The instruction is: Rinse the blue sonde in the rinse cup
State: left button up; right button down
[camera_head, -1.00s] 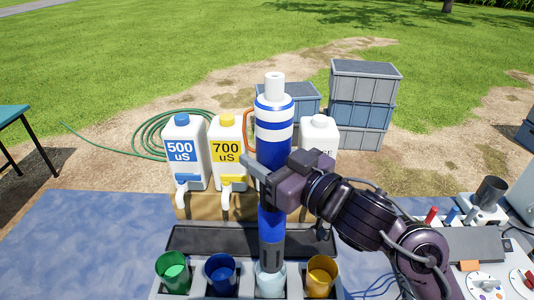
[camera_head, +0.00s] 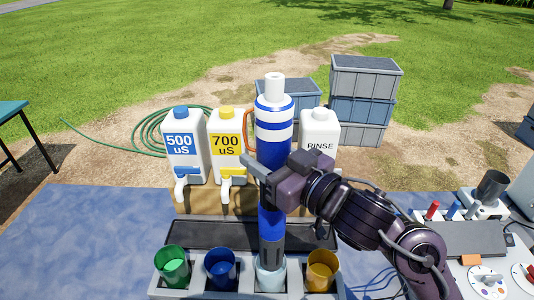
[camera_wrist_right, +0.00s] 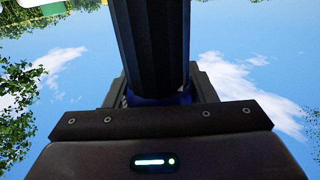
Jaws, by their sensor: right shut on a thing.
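The blue sonde (camera_head: 273,150), with white bands and a white top, stands upright above the cup row. My right gripper (camera_head: 262,182) is shut around its middle. Its dark lower end (camera_head: 271,250) reaches into the clear, pale rinse cup (camera_head: 270,277), third from the left. Its tip inside is hard to make out. In the right wrist view, a dark ribbed shaft of the sonde (camera_wrist_right: 154,45) rises from between the jaws, with a blue part at its base. My left gripper is not in view.
Green (camera_head: 172,266), blue (camera_head: 221,269) and yellow (camera_head: 321,270) cups share the grey rack. A control panel (camera_head: 487,280) lies right. Blue table surface (camera_head: 80,245) is clear at left.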

jog(key=shift+f+b, duration=3.6)
jog(key=shift+f, duration=1.3)
dwell(3.1)
